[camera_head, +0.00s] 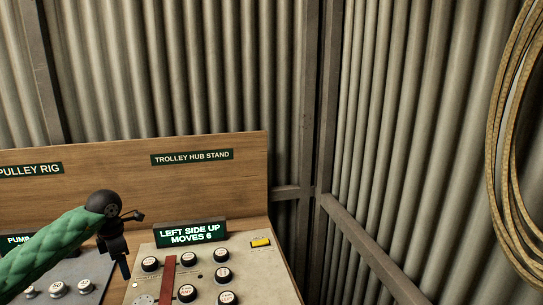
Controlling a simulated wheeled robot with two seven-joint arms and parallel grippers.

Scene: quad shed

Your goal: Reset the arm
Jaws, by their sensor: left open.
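My left arm, in a green quilted sleeve, comes in from the left edge. Its black left gripper (124,262) points downward just left of the trolley hub panel (250,287), above the gap between two panels. The gripper is open and holds nothing that I can see. My right gripper is not in view. The panel carries a lit display (192,233) reading "LEFT SIDE UP MOVES 6". Several black knobs with white caps sit below it, beside a red strip (168,278) and a yellow switch (261,242).
A wooden backboard (210,190) stands behind the panels, with signs "PULLEY RIG" and "TROLLEY HUB STAND". A second panel (68,278) with knobs lies at the lower left, partly behind my arm. Corrugated walls meet behind. A coiled rope (507,150) hangs at the right.

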